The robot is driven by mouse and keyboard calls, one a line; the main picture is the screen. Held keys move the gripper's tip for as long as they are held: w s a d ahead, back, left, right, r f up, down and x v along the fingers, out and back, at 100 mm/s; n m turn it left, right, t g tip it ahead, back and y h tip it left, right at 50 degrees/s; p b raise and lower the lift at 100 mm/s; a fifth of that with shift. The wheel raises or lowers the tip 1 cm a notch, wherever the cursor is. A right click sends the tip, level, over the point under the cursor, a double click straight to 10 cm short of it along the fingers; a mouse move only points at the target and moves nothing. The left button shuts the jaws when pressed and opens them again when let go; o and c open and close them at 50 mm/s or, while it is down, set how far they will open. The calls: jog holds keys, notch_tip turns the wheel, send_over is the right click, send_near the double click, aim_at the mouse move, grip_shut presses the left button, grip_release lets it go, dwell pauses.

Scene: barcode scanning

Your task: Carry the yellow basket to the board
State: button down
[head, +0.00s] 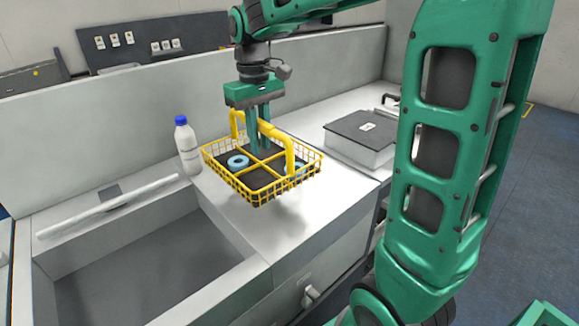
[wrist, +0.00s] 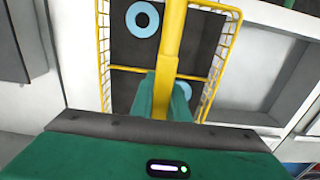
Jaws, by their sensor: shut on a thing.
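The yellow basket (head: 253,193) is a wire basket with a dark floor, yellow dividers and an arched handle. My gripper (head: 259,138) is shut on the handle from above. The basket hangs level over the white counter, with a shadow below it. Two blue rings lie in the basket, one at the left (head: 238,161) and one at the right (head: 296,170), partly hidden. In the wrist view the handle (wrist: 171,50) runs between my fingers (wrist: 160,97), and the basket's wire side (wrist: 221,60) shows. I cannot pick out the board for certain.
A white bottle with a blue cap (head: 187,147) stands just left of the basket. A sink basin (head: 140,265) opens at front left. A grey box with a dark lid (head: 362,135) sits on the counter at right. A low wall (head: 90,130) runs behind.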

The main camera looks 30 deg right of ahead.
jog(key=d+f, duration=0.2)
jog(key=d, duration=0.1)
jog(key=d+f, duration=0.2)
jog(key=d, duration=0.1)
jog(key=w+d+f, duration=0.1)
jog(key=d+f, duration=0.1)
jog(key=d, duration=0.1)
jog(key=shift+w+d, duration=0.1)
jog(key=shift+d, duration=0.05)
jog(key=shift+f, duration=2.3)
jog(key=c, duration=1.7)
grip_release()
jog(key=shift+r, duration=0.1)
notch_tip(320, 180, up, 12)
jog(key=shift+r, duration=0.15)
